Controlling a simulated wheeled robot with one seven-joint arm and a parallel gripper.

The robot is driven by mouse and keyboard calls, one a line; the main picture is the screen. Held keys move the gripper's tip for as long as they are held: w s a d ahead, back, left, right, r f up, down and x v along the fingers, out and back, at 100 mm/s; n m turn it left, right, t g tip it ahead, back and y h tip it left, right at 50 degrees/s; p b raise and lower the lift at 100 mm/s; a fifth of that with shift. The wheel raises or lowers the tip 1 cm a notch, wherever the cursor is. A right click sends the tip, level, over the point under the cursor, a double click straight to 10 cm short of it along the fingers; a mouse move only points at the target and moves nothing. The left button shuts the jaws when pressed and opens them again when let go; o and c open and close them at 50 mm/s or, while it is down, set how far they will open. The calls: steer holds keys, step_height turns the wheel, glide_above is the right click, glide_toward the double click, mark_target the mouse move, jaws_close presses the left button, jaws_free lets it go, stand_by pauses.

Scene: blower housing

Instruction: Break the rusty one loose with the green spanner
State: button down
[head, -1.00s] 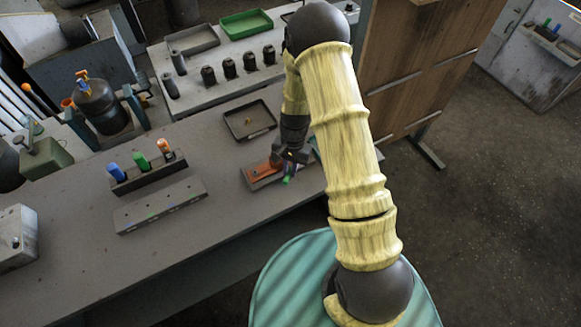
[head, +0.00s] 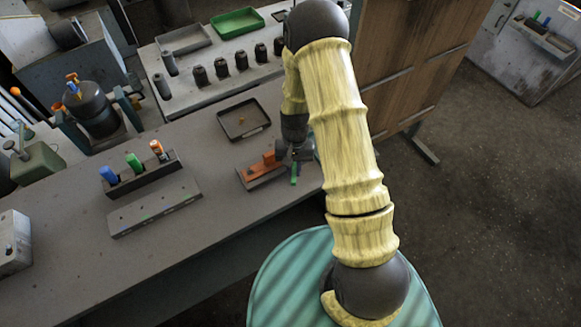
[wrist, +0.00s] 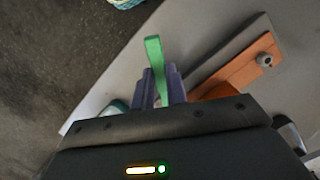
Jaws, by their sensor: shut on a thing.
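My gripper (wrist: 160,88) is shut on the green spanner (wrist: 153,55), which sticks out past the two fingertips in the wrist view. In the head view the green spanner (head: 294,175) shows just below my gripper (head: 292,160), near the bench's front edge. An orange part (head: 266,162) on a dark grey base sits just left of my gripper there. In the wrist view the orange part (wrist: 232,75) lies to the right, carrying a grey fastener (wrist: 265,60). The spanner is apart from this fastener. I cannot tell whether any fastener is rusty.
A dark tray (head: 229,132) with a small orange-brown piece stands behind the orange part. A rack (head: 145,178) with blue, green and orange handles and a grey strip (head: 155,209) lie to the left. The bench between is clear.

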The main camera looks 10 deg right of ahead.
steer(key=shift+s+d+n+h, duration=0.1)
steer(key=shift+d+n+h, duration=0.2)
steer(key=shift+d+n, duration=0.8)
steer(key=shift+a+r+p, duration=0.1)
steer(key=shift+r+p, duration=0.9)
steer(key=shift+r, duration=0.55)
step_height(320, 180, up, 5)
steer(key=p, duration=0.3)
